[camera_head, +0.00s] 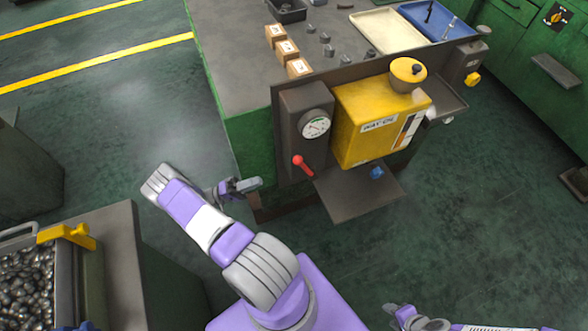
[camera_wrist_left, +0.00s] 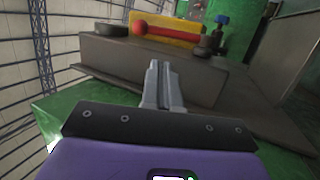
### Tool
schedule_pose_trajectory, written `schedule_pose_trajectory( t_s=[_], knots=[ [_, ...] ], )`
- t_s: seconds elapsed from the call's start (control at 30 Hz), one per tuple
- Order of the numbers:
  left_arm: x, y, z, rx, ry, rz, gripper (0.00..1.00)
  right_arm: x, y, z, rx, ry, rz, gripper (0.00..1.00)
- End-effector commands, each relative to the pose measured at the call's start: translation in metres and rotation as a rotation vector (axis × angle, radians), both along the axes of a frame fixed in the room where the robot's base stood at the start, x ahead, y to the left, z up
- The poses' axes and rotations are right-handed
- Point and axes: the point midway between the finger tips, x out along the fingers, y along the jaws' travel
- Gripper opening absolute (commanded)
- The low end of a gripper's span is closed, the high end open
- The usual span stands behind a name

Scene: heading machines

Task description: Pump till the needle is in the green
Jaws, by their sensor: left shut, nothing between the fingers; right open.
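A round pressure gauge (camera_head: 316,125) with a white face sits on a dark box beside the yellow "WAY OIL" tank (camera_head: 368,122). The needle and any green zone are too small to read surely. A red pump lever (camera_head: 302,165) with a ball end sticks out below the gauge. My left gripper (camera_head: 258,183) is shut and empty, to the left of the lever and apart from it. In the left wrist view its fingers (camera_wrist_left: 162,85) point toward the unit, with the lever (camera_wrist_left: 140,28) ahead of them. My right gripper (camera_head: 392,308) is open at the bottom edge, far from the lever.
A dark drip plate (camera_head: 360,195) juts out below the tank. The machine table (camera_head: 240,50) above carries small cartons (camera_head: 287,50), loose metal parts and a cream tray (camera_head: 390,36). A bin of metal parts (camera_head: 28,285) stands at lower left. Open floor (camera_head: 130,110) lies on the left.

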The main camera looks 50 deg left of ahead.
Motion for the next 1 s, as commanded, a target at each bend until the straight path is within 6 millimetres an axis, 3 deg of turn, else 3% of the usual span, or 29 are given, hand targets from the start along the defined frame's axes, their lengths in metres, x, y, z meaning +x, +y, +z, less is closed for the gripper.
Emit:
schedule_pose_trajectory(
  t_s=[0.6,1.0],
  knots=[
    [0.096,-0.053,0.045,-0.001,0.003,-0.011,0.00,0.000,0.000,-0.001,0.000,0.000,0.000,0.44],
    [0.109,-0.059,0.051,-0.001,0.003,-0.008,0.00,0.000,0.000,-0.002,0.000,0.000,0.000,0.44]
  ],
)
